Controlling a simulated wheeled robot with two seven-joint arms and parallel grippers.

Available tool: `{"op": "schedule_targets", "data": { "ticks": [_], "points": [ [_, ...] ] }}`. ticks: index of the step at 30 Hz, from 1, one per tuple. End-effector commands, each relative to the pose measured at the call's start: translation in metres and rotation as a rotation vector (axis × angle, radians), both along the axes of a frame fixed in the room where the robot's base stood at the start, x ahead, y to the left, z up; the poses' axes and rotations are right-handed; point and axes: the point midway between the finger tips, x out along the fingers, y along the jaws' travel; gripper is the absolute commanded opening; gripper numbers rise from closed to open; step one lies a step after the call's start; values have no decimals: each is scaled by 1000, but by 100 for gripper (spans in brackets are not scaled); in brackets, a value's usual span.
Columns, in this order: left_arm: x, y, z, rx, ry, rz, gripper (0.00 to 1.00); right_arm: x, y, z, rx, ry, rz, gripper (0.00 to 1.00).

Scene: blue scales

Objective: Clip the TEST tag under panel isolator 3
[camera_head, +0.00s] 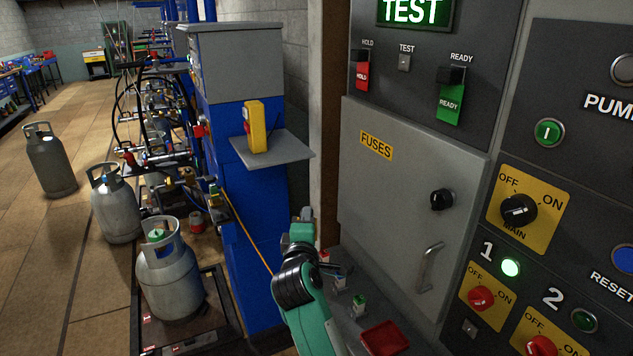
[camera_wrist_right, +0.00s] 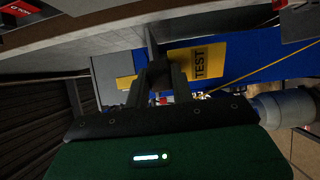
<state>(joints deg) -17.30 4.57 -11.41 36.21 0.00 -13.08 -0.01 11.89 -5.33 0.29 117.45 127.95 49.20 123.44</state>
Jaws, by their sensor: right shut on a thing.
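My right gripper (camera_head: 306,214) is at the lower middle of the head view, in front of the blue cabinet and left of the grey panel. In the right wrist view its fingers (camera_wrist_right: 159,74) are shut at a yellow tag (camera_wrist_right: 186,63) with black TEST lettering, which sticks out to the right of them. I cannot make the tag out in the head view. On the panel, the red knob of isolator 1 (camera_head: 481,299) and the red knob of isolator 2 (camera_head: 540,346) show at the lower right. Isolator 3 is not in view. My left gripper is not in view.
A ledge under the fuse door (camera_head: 395,200) holds a red tray (camera_head: 384,338) and small switches or tags (camera_head: 358,305). The door handle (camera_head: 430,266) juts out. A yellow meter (camera_head: 255,127) stands on a side shelf (camera_head: 285,146). Gas cylinders (camera_head: 170,275) stand at left.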

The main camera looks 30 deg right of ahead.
Motion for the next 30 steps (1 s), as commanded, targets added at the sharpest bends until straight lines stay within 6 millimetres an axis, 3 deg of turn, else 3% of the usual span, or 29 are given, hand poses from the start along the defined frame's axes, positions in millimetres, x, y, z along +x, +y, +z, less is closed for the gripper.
{"op": "schedule_targets", "data": {
  "ticks": [1, 6, 15, 22, 30],
  "points": [
    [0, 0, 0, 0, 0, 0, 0, -9, 7, -16, -3, 7, 44, 0],
    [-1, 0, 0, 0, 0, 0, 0, -37, 36, -56, -2, 9, 199, 0],
    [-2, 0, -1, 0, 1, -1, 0, -103, 88, -110, 1, 8, 448, 0],
    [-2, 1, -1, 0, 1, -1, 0, -150, 117, -129, 2, 3, 582, 0],
    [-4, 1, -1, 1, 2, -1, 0, -168, 128, -133, -1, -1, 630, 0]
  ]
}}
